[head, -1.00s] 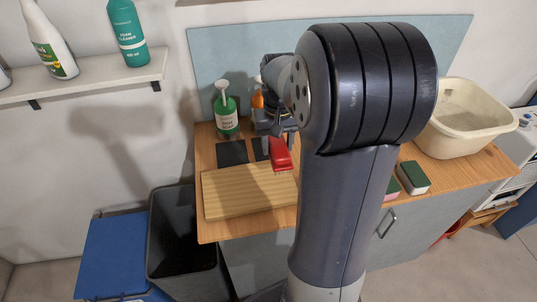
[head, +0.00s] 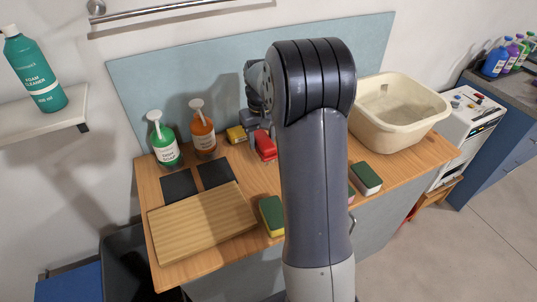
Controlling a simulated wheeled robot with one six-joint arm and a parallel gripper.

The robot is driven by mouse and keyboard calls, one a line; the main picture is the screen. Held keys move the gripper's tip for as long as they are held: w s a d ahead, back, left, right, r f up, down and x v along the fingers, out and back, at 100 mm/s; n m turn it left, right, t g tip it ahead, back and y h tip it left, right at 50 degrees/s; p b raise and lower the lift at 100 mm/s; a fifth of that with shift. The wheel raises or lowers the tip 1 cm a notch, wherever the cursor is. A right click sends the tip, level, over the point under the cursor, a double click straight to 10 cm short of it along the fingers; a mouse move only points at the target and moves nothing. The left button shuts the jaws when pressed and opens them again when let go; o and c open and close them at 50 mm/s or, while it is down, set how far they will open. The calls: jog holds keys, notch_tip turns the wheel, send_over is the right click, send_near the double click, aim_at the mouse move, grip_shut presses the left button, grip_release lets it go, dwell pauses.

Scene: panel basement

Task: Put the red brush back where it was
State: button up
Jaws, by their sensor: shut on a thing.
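The red brush (head: 265,146) shows in the head view, left of my arm, over the back middle of the wooden worktop. My gripper (head: 261,132) is shut on it from above; my arm partly hides the fingers. I cannot tell whether the brush touches the worktop. A yellow item (head: 236,134), perhaps another brush, lies just left of it.
A green pump bottle (head: 164,146) and an orange one (head: 203,135) stand behind the pads. A wooden board (head: 200,225) lies in front. Sponges (head: 272,214) (head: 366,178) flank my arm. A cream basin (head: 399,112) stands right.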

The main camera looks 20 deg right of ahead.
aim_at(262, 136)
jog(key=shift+f+p, duration=0.35)
jog(key=shift+f, duration=2.7)
jog(key=shift+f, duration=0.15)
jog(key=o, duration=0.9)
notch_tip(262, 136, up, 12)
jog(key=shift+r+b, duration=0.2)
jog(key=shift+b, duration=0.3)
